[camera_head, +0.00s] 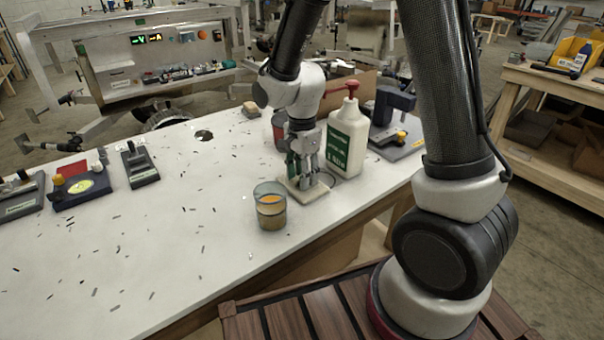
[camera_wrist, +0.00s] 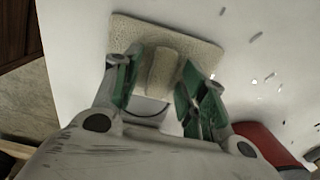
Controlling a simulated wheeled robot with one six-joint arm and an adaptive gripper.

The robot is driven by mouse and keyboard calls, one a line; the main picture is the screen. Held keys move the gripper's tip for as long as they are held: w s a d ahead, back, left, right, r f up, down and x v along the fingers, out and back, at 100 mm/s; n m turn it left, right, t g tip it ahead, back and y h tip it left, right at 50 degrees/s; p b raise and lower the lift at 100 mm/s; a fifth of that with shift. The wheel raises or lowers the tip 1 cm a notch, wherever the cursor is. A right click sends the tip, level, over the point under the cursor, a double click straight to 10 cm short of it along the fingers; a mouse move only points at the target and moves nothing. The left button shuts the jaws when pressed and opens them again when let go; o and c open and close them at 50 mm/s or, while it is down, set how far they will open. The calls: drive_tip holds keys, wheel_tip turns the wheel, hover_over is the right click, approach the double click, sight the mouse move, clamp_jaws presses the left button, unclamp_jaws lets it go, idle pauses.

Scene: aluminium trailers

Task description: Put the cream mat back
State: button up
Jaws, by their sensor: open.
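The cream mat (camera_head: 314,194) lies flat on the white bench top, beside a glass and a white bottle. In the wrist view the mat (camera_wrist: 205,48) shows as a pale rough square. A raised cream bar or block (camera_wrist: 162,75) stands on it, between my fingers. My gripper (camera_head: 303,180) points down over the mat, and it also shows in the wrist view (camera_wrist: 161,72). Its green-padded fingers are apart, one on each side of the raised piece. I cannot tell whether they touch it. My gripper hides part of the mat in the head view.
A glass with orange contents (camera_head: 270,210) stands just left of the mat. A white bottle with a red pump (camera_head: 346,142) stands close behind it at right. A red container (camera_head: 279,128) is partly hidden behind my wrist.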

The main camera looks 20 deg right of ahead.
wheel_tip(320, 180, up, 12)
idle(0.4)
idle(0.3)
